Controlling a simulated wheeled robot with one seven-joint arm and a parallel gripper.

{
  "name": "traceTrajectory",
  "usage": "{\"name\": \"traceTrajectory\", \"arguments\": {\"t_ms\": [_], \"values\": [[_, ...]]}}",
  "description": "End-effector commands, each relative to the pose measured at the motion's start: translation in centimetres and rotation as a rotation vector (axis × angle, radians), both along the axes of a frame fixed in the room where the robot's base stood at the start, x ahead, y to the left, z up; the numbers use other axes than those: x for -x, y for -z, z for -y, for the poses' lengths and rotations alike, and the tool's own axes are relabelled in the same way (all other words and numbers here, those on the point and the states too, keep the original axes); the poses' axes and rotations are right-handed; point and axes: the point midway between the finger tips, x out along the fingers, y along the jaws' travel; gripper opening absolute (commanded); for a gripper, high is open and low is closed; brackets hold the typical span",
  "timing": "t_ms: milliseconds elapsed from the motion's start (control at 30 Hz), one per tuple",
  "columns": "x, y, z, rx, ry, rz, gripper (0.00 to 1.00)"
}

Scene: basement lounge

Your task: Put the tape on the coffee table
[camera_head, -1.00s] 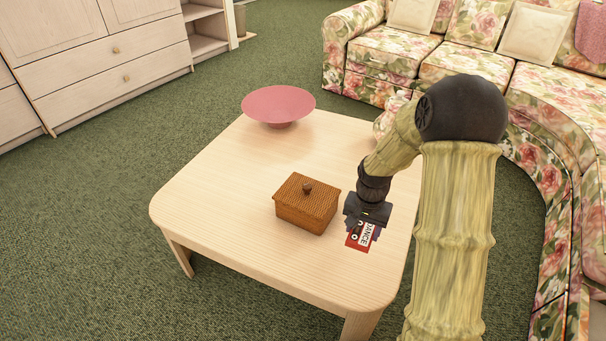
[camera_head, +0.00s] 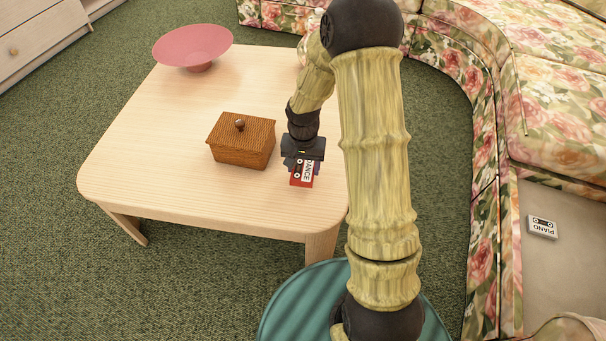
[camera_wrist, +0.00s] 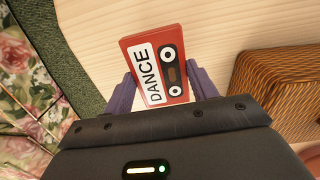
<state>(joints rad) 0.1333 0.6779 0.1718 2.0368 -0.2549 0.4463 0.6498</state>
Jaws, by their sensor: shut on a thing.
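A red cassette tape with a white "DANCE" label (camera_head: 302,174) is held between the fingers of my gripper (camera_head: 302,163). In the wrist view the tape (camera_wrist: 155,65) sits between the two purple fingers of my gripper (camera_wrist: 160,88), which are shut on its sides. The coffee table (camera_head: 150,130) is pale wood, and the tape is over its front right part. I cannot tell whether the tape touches the tabletop. A second tape, white and labelled "PIANO" (camera_head: 542,227), lies on a beige surface by the sofa at the right.
A pink bowl (camera_head: 192,46) stands at the table's far left. The floral sofa (camera_head: 480,75) curves along the right. The table's left part is clear.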

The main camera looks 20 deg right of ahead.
Motion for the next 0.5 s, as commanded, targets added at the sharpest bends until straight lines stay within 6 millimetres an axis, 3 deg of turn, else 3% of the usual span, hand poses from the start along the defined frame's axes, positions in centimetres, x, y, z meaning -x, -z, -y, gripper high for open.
{"name": "traceTrajectory", "arguments": {"t_ms": [33,200,500], "values": [[0.1,1.4,0.0,0.000,0.000,-0.003,0.34],[0.1,4.0,0.0,0.000,0.000,-0.002,0.34],[0.0,4.1,0.0,0.000,0.001,-0.001,0.34]]}}
